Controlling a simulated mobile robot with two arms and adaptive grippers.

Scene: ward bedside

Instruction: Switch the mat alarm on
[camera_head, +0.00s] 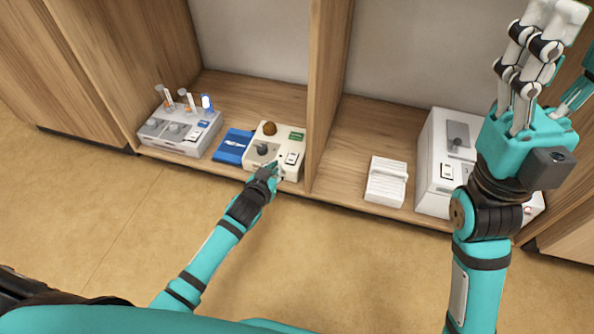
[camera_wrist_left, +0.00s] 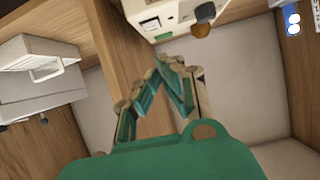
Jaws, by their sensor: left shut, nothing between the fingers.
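A cream control box (camera_head: 262,140) sits on the low shelf left of the upright divider. It has a brown dome, a dark knob, a green label and a white rocker switch (camera_head: 292,158) near its right front. Its lettering is too small to read, so I cannot confirm it is the mat alarm. My left gripper (camera_head: 276,171) is shut and empty at the box's front edge, close to the switch; contact cannot be told. The left wrist view shows its closed fingertips (camera_wrist_left: 170,64) apart from the box (camera_wrist_left: 165,14). My right gripper (camera_head: 555,18) is raised, fingers up, at the right.
A blue packet (camera_head: 233,146) lies left of the cream box. A grey device (camera_head: 178,130) with several upright tubes stands farther left. The wooden divider (camera_head: 325,100) rises right of the box. Beyond it are a white notepad-like item (camera_head: 386,181) and a white box (camera_head: 437,150) with a switch.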

